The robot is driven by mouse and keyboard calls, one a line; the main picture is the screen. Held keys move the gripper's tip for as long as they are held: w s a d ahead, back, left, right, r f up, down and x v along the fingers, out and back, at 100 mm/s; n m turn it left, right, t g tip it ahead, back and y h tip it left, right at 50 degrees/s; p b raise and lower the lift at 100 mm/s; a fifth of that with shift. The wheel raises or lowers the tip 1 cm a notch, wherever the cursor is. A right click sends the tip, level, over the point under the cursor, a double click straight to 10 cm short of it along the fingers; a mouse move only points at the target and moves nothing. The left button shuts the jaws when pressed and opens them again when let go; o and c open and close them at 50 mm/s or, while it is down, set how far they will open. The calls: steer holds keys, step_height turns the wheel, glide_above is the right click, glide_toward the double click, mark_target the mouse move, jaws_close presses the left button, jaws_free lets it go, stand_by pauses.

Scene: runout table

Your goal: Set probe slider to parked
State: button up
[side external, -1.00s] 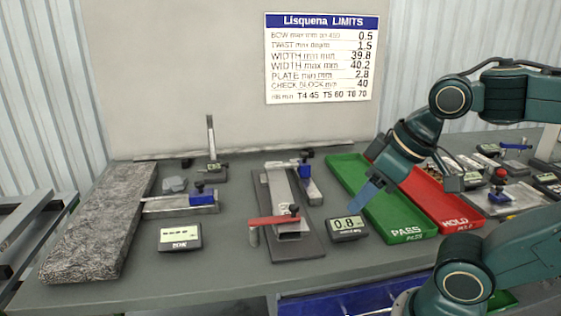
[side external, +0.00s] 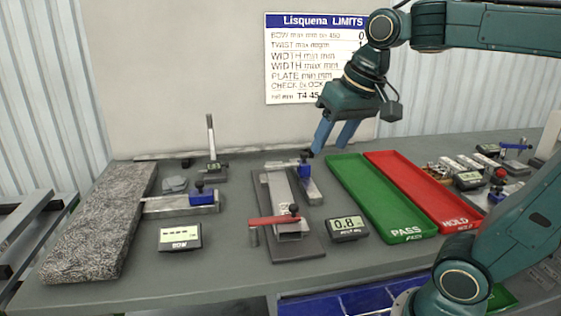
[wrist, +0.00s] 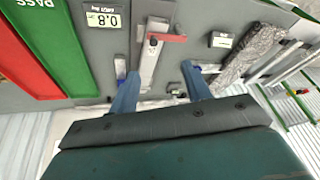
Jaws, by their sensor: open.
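My gripper (side external: 330,148) is open and empty, its two blue fingers pointing down above the back of the table. It also shows in the wrist view (wrist: 158,70), with its fingers apart. Another blue slider block (side external: 204,193) sits on the bow gauge bar (side external: 178,205) farther left. I cannot tell which block is the probe slider. The twist display (side external: 347,228) reads 0.8; the bow display (side external: 180,237) shows dashes.
A green PASS tray (side external: 400,236) and a red HOLD tray (side external: 420,190) lie to the right. A granite slab (side external: 95,235) lies at the left. A red clamp arm (side external: 274,221) crosses the twist fixture. An upright gauge (side external: 211,140) stands at the back.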

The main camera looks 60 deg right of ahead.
steer(key=w+d+r+m+g, duration=0.1)
steer(key=w+d+r+m, duration=0.4)
steer(key=w, duration=0.4)
steer(key=m+g, duration=0.4)
steer(key=m, duration=0.8)
glide_above(304, 153)
step_height(304, 153, down, 10)
steer(key=shift+d+r+y, duration=0.1)
steer(key=shift+y, duration=0.2)
steer(key=shift+f, duration=6.9)
jaws_close()
